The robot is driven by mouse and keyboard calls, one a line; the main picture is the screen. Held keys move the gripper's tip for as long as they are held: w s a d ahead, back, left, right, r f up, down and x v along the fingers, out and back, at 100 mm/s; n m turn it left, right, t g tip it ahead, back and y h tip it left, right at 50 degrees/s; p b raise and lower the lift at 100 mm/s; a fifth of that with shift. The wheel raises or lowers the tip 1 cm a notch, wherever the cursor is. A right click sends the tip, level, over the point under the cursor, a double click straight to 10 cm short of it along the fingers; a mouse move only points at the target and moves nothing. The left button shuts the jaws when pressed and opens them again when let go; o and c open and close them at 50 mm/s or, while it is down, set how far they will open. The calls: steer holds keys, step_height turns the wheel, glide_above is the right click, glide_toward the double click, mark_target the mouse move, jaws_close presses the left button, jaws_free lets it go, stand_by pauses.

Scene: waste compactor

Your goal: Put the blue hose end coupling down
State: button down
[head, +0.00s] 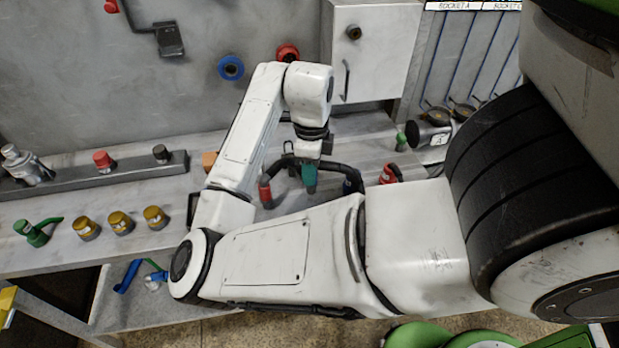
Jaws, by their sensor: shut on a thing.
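A black hose (334,168) arches over the grey bench, with a red end coupling (265,193) on its left and a dark blue end coupling (353,184) on its right. My gripper (309,180), with teal at its tip, points down at the middle of the arch, between the two couplings. It is shut, seemingly on the hose, but its tips and the grip are small and partly hidden. The blue coupling hangs or stands close to the bench behind my arm. Whether it touches the bench cannot be told.
Red fittings (389,174) stand right of the blue coupling. A blue ring (231,67) and a red ring (287,53) are on the back wall. Yellow fittings (121,222) and a green valve (36,232) stand at left. My arm hides much of the bench's front.

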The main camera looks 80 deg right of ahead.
steer(key=shift+w+d+f, duration=0.2)
steer(key=shift+d+f, duration=0.1)
steer(key=shift+f, duration=0.1)
steer(key=shift+f+p, duration=0.3)
steer(key=shift+f, duration=1.25)
steer(key=c, duration=0.8)
jaws_free()
steer(key=shift+c, duration=0.2)
step_height(320, 180, up, 12)
steer(key=shift+r, duration=0.1)
